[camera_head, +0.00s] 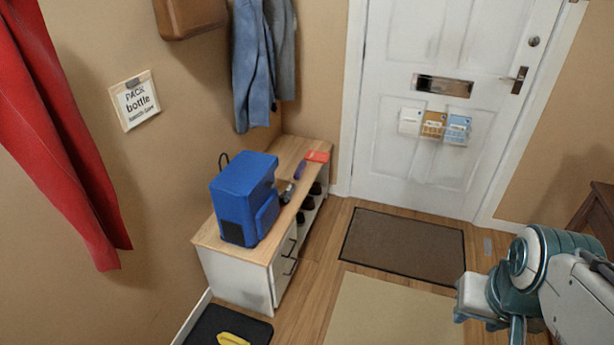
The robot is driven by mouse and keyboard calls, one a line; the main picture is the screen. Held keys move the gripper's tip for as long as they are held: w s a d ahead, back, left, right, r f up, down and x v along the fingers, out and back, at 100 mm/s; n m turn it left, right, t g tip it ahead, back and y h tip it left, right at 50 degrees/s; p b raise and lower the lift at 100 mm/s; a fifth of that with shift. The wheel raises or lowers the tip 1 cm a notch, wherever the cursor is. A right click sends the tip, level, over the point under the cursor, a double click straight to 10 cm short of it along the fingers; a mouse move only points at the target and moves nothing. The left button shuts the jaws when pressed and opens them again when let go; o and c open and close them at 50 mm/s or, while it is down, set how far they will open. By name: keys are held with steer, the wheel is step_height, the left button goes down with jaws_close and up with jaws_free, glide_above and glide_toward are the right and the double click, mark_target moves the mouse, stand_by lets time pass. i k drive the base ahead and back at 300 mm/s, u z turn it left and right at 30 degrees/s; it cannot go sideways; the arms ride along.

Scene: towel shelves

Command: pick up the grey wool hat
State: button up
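I cannot make out a grey wool hat in this view. A small dark grey item (287,193) lies on the bench beside the blue bag, too small to identify. Several dark items sit on the bench's open shelves, partly hidden and unclear. My arm enters at the lower right, with teal and pale grey links over the floor. Its end runs toward the bottom edge, and I cannot see any gripper fingers.
A wood-topped white bench (222,236) stands against the left wall with a blue bag (240,200) on it. A dark mat (228,322) with a yellow item lies in front. A brown doormat (405,243) lies before the white door (410,160).

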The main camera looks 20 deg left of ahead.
mark_target(285, 197)
steer(key=z, duration=0.35)
steer(key=k, duration=0.4)
steer(key=z, duration=0.6)
steer(key=i, duration=2)
steer(key=u, duration=0.65)
steer(key=i, duration=1.55)
steer(key=u, duration=1.4)
steer(key=i, duration=0.8)
steer(key=u, duration=1.9)
steer(key=i, duration=1.4)
steer(key=u, duration=0.55)
